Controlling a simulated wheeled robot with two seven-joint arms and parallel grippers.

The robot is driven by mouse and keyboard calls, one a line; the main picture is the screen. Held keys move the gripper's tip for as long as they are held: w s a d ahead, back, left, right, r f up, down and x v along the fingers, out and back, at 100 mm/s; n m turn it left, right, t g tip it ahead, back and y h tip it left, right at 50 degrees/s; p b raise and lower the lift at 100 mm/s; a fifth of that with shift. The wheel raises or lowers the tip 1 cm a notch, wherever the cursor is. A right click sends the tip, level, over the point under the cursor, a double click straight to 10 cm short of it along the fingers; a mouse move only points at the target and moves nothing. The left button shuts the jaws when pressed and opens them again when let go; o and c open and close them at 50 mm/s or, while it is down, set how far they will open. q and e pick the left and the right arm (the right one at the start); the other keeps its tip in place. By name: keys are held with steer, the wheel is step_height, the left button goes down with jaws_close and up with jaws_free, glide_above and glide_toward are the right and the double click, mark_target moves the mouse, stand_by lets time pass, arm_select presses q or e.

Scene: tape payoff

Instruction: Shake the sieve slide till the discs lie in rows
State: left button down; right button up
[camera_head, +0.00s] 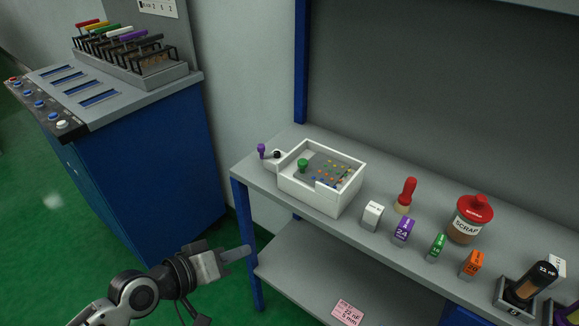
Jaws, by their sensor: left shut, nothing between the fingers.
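A white open box (322,197) stands on the grey bench at its left end. Inside it lies a dark grey sieve slide (313,173) with a green knob (303,165). Small coloured discs (335,172) lie spread over the right part of the slide, too small to tell whether each sits in a row. A purple-knobbed lever (262,150) sticks out at the box's left. My left gripper (238,253) is shut and empty, below and left of the box, in front of the bench leg and apart from everything. My right gripper is not in view.
Along the bench stand white, purple, green and orange blocks (403,232), a red-handled tool (406,196), a red-lidded SCRAP jar (467,219) and a dark cylinder (536,284). A pink label (347,313) is below. A blue cabinet (150,160) stands left; green floor lies between.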

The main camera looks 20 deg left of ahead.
arm_select(q)
steer(key=w+a+r+n+t+h, duration=0.1)
steer(key=w+a+r+n+h, duration=0.15)
steer(key=r, duration=0.35)
steer(key=w+a+r+n+t+h, duration=0.1)
steer(key=w+a+r+n, duration=0.25)
steer(key=r, duration=0.35)
steer(key=shift+m, duration=0.3)
steer(key=p+x, duration=0.1)
steer(key=x, duration=0.3)
steer(key=s+d+p+x, duration=0.1)
steer(key=x, duration=0.3)
steer(key=p+x, duration=0.1)
steer(key=x, duration=0.3)
steer(key=shift+w+d, duration=0.15)
steer(key=shift+d, duration=0.5)
steer(key=shift+d+f+p, duration=0.2)
steer(key=shift+d+p, duration=0.15)
steer(key=shift+d, duration=0.1)
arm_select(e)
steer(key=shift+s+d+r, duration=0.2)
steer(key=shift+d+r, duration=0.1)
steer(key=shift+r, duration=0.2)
